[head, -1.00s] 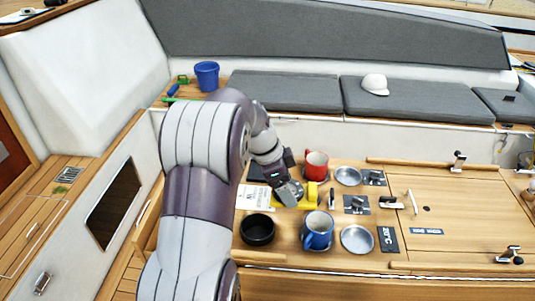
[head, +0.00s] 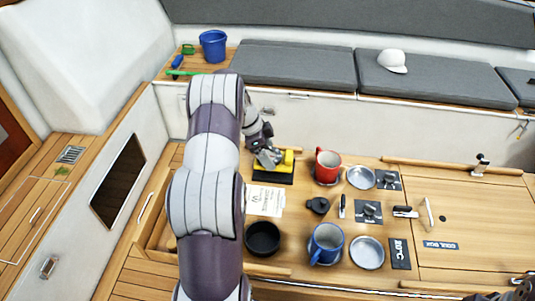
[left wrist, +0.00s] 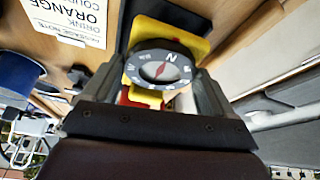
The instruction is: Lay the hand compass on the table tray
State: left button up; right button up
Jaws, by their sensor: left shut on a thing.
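The hand compass is yellow with a black dial ring, a white face and a red needle. My left gripper (head: 267,157) is shut on the hand compass (head: 288,158), which it holds at or just above the black table tray (head: 273,178). I cannot tell whether they touch. In the left wrist view the compass (left wrist: 160,69) sits between the two fingers, dial facing the camera. A black part, probably the tray (left wrist: 180,12), shows beyond it. A dark part at the bottom right corner is probably my right gripper (head: 520,292); its jaws are unclear.
A printed card (head: 265,201) and a black bowl (head: 263,238) lie nearer me. A red mug (head: 327,165), blue mug (head: 326,244), small black round item (head: 318,206) and metal dishes (head: 367,252) stand to the right. The cool box lid (head: 470,210) is mostly clear.

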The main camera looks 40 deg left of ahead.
pick_arm(q)
jog(key=shift+s+d+f+p, duration=0.2)
jog(key=shift+f, duration=0.35)
jog(key=shift+s+d+f+p, duration=0.15)
jog(key=shift+s+f, duration=0.05)
jog(key=shift+f, duration=0.35)
jog(key=shift+w+a+f, duration=0.15)
jog(key=shift+f, duration=0.05)
jog(key=o, duration=1.1)
jog(key=shift+c, duration=0.2)
jog(key=shift+r, duration=0.1)
